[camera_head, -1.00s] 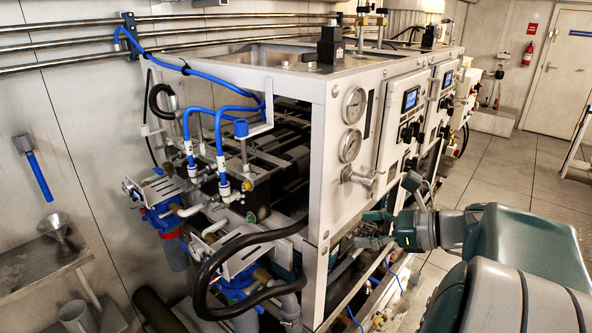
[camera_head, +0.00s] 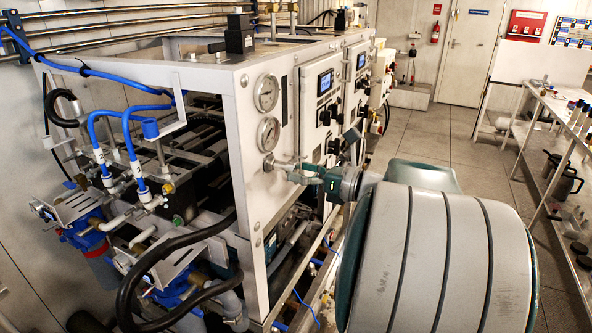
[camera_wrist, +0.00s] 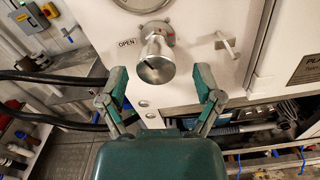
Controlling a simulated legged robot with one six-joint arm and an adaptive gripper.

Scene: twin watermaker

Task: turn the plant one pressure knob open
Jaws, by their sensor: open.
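The pressure knob (camera_wrist: 157,66) is a silver metal cylinder on a round flange on the white panel, beside a label reading OPEN (camera_wrist: 127,43). In the wrist view my gripper (camera_wrist: 160,78) is open, with one green-grey finger on each side of the knob. I see gaps between the fingers and the knob. I cannot tell how far the fingertips reach along it.
A small metal handle (camera_wrist: 226,42) sticks out of the panel to the right of the knob. Gauges (camera_head: 268,132) and a control box (camera_head: 321,98) are on the same face. Black hoses (camera_head: 150,262) run at lower left.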

